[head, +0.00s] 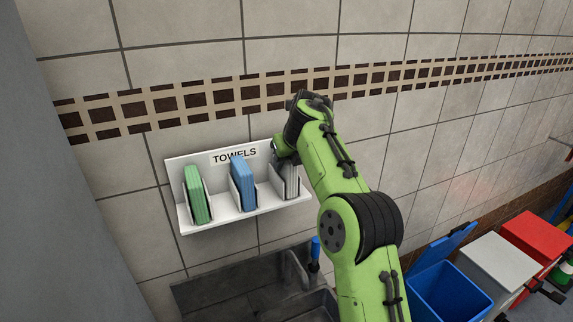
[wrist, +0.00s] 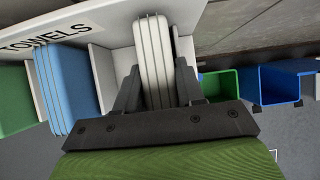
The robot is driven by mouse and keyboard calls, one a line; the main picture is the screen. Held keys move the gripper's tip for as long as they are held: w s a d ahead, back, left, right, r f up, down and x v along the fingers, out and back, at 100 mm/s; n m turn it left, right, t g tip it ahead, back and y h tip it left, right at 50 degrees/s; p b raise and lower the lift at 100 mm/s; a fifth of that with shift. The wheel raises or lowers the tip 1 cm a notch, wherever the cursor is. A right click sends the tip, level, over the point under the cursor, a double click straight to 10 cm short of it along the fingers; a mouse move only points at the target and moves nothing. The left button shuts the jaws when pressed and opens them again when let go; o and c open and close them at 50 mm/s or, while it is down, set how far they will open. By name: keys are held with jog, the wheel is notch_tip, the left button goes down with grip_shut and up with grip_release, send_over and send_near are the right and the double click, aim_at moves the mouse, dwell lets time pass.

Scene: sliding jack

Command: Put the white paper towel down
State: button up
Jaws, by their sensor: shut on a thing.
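The white paper towel stack (wrist: 154,60) stands upright between my gripper's fingers in the wrist view. My gripper (wrist: 155,88) is shut on it, with one dark finger on each side. In the head view the white towel (head: 291,182) shows partly in the right slot of the towel shelf (head: 232,222), with my wrist over its top. The shelf is white, fixed to the tiled wall and lettered "TOWELS". Whether the towel's bottom rests on the shelf is hidden.
Blue towels (head: 242,183) stand in the middle slot and green towels (head: 196,196) in the left slot. A dark sink (head: 225,295) lies below. A blue bin (head: 450,291), a grey bin (head: 497,262) and a red bin (head: 533,238) stand at the right.

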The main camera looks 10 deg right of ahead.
jog(key=shift+w+r, duration=0.1)
jog(key=shift+f, duration=0.2)
jog(key=o, duration=1)
jog(key=shift+p+v, duration=1.05)
jog(key=shift+v, duration=6.9)
jog(key=shift+d, duration=0.15)
